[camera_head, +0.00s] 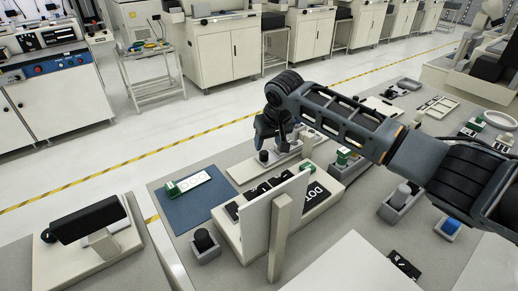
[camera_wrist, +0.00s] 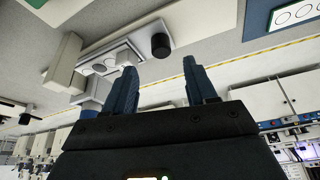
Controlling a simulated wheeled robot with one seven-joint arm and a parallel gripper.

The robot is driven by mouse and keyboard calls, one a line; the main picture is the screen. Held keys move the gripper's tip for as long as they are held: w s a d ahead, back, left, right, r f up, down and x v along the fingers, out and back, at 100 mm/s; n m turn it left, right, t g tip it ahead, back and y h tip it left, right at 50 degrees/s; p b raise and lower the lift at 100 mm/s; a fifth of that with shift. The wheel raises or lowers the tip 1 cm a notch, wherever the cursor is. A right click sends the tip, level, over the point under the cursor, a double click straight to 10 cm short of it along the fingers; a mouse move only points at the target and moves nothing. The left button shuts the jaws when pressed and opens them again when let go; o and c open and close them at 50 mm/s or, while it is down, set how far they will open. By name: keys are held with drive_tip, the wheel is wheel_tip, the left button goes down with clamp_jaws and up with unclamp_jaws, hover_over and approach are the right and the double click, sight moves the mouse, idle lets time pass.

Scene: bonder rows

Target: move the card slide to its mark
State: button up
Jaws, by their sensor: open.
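What looks like the card slide is a pale, low block with a dark round knob (camera_head: 263,156), on a light base plate (camera_head: 237,172) in the middle of the bench. The dark knob also shows in the wrist view (camera_wrist: 161,46), beyond and between my fingertips, beside a pale plate with dark ovals (camera_wrist: 112,58). In the wrist view my gripper (camera_wrist: 160,75) is open and empty, apart from the knob. I cannot make out the mark.
A blue mat (camera_head: 184,209) with a white and green card (camera_head: 190,184) lies to the left. A pale box with an upright panel (camera_head: 257,225) stands in front. My arm crosses the right side.

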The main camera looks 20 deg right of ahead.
sight(264, 153)
drive_tip(key=shift+p+x, duration=0.35)
drive_tip(key=shift+x, duration=3.1)
drive_tip(key=shift+a, duration=0.1)
clamp_jaws()
